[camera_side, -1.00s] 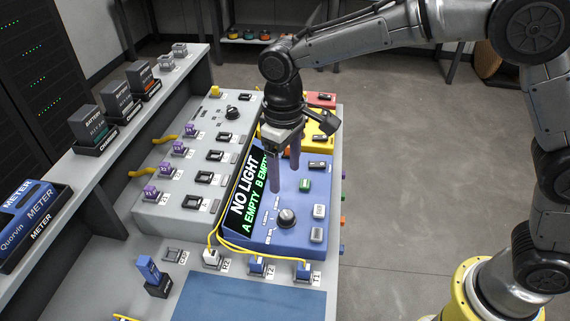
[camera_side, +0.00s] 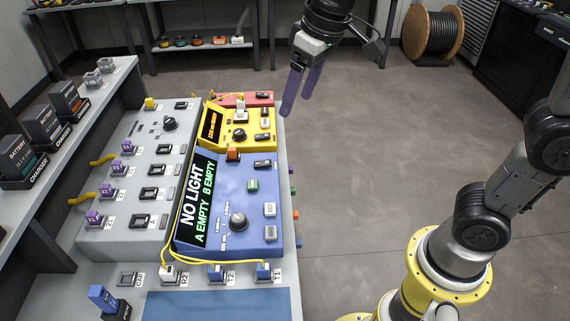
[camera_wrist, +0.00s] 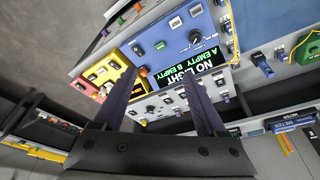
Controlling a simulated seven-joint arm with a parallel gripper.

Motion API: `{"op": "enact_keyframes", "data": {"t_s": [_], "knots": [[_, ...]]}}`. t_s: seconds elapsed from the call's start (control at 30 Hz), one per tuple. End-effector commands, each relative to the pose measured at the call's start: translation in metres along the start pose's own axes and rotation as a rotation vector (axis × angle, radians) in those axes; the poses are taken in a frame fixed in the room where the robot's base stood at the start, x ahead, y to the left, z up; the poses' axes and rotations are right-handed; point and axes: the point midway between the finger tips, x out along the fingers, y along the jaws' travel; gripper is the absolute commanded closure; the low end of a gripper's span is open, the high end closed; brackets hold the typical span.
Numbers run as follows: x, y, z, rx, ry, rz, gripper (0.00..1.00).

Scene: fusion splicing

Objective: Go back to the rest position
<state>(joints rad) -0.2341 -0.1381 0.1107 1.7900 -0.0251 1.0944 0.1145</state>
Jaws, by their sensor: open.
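My gripper (camera_side: 299,92) is open and empty, with two purple fingers pointing down. In the side view it hangs in the air beyond the right edge of the bench, level with the yellow device. In the wrist view the fingers (camera_wrist: 163,95) stand apart with the devices below them. The blue device (camera_side: 240,190) has a screen (camera_side: 196,203) reading "NO LIGHT, A EMPTY, B EMPTY". Behind it are the yellow device (camera_side: 252,138) and a red one (camera_side: 262,98).
A grey panel (camera_side: 130,215) with purple connectors lies left of the devices. A shelf (camera_side: 88,95) holds battery chargers (camera_side: 45,170). Yellow cables run to ports at the front. The floor (camera_side: 370,150) right of the bench is clear. A cable reel (camera_side: 433,30) stands at the back.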

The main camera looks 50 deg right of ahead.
Motion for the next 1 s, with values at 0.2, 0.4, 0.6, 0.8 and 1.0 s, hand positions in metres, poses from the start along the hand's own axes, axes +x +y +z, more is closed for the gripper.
{"op": "enact_keyframes", "data": {"t_s": [0.2,0.4,0.6,0.8,1.0], "knots": [[-0.038,0.041,0.079,0.098,0.13,0.024,0.26],[-0.032,0.055,0.153,0.148,0.212,0.052,0.26],[-0.004,0.054,0.194,0.137,0.211,0.057,0.26],[0.003,0.053,0.196,0.116,0.207,0.056,0.26],[0.003,0.053,0.195,0.116,0.206,0.056,0.26]]}}
